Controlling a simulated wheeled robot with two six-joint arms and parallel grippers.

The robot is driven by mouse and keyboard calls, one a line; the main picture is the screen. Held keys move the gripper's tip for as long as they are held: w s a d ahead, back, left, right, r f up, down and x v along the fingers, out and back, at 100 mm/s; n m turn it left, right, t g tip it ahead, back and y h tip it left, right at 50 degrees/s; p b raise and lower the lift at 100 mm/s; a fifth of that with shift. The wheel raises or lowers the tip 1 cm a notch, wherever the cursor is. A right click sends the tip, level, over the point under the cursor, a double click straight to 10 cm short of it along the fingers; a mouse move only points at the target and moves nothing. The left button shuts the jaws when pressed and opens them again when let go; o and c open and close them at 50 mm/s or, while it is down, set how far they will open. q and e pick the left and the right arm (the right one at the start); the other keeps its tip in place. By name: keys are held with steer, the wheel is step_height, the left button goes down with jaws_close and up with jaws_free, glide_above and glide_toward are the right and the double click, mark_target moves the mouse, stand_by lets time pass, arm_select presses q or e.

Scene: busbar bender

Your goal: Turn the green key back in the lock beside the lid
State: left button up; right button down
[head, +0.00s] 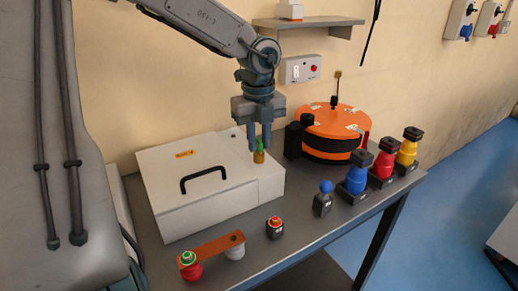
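The white lid (205,180) with a black bar handle (203,180) is down on a white box on the bench. Beside its right edge, a brass lock (258,157) stands upright with the green key (260,145) in its top. My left gripper (259,146) points straight down over the lock, its two fingers on either side of the key. The fingers are close together and the key fills the narrow gap, so they look shut on it. The fingers hide part of the key. My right gripper is not in view.
An orange and black drum (335,128) stands behind to the right. Blue, red and yellow connectors (383,166) line the bench's right side. A copper bar (214,252) and a red-topped button (275,226) sit in front. A shelf (310,25) hangs on the wall.

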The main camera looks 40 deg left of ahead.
arm_select(q)
steer(key=shift+c, duration=0.2)
jaws_close()
steer(key=n+b, duration=0.1)
steer(key=b, duration=0.1)
steer(key=n+b, duration=0.2)
steer(key=shift+f+b, duration=0.3)
steer(key=shift+r+n, duration=0.35)
steer(key=shift+n, duration=1.05)
steer(key=n, duration=0.3)
steer(key=shift+p, duration=0.4)
steer(key=shift+n, duration=1.4)
